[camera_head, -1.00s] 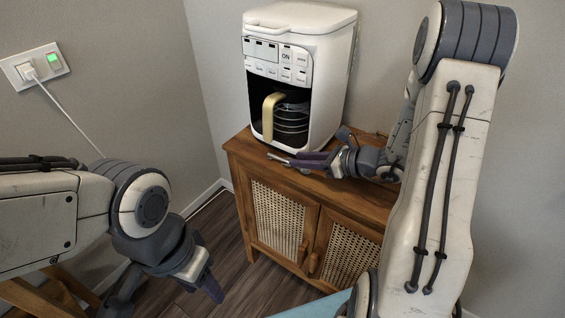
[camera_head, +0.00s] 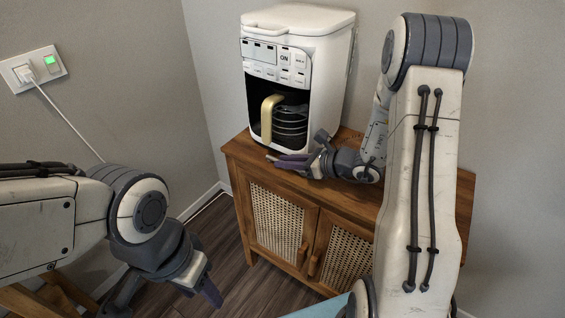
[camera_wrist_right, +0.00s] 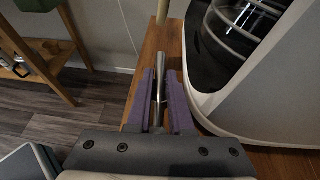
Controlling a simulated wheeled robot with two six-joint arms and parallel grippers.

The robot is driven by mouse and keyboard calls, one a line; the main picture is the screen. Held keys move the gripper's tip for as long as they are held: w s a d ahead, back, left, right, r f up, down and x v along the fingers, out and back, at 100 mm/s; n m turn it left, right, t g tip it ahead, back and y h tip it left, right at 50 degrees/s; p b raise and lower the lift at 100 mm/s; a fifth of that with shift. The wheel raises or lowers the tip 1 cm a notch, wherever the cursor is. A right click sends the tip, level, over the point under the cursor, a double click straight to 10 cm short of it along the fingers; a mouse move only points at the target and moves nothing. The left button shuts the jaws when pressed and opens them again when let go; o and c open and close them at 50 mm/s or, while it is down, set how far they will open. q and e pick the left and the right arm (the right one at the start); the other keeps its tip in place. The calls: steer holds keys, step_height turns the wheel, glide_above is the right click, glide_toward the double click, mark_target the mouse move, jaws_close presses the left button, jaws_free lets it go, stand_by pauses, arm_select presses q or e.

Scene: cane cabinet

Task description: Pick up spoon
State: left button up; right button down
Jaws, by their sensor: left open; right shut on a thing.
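The spoon, a thin metal piece (camera_wrist_right: 158,83), shows in the right wrist view between the purple fingers of my right gripper (camera_wrist_right: 160,75). The fingers are shut on it, near the cabinet's edge. In the head view my right gripper (camera_head: 282,161) is low over the cabinet top, in front of the coffee machine. There the spoon is mostly hidden by the fingers, and I cannot tell whether it touches the wood. My left gripper (camera_head: 166,292) is open and empty, over the floor left of the cabinet.
A white coffee machine (camera_head: 297,30) with a glass carafe (camera_head: 291,125) stands on the wooden cane cabinet (camera_head: 240,155), close behind my right gripper. A wall socket (camera_head: 36,68) with a plugged cable is at the left. A wooden stand (camera_wrist_right: 62,50) shows in the wrist view.

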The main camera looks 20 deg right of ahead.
step_height(320, 180, up, 4)
steer(key=shift+f+p, duration=0.15)
steer(key=shift+p, duration=0.35)
steer(key=s+d, duration=0.8)
steer(key=s, duration=0.1)
steer(key=s+d, duration=0.4)
steer(key=shift+s+f, duration=0.1)
steer(key=shift+s, duration=0.2)
steer(key=shift+a, duration=0.1)
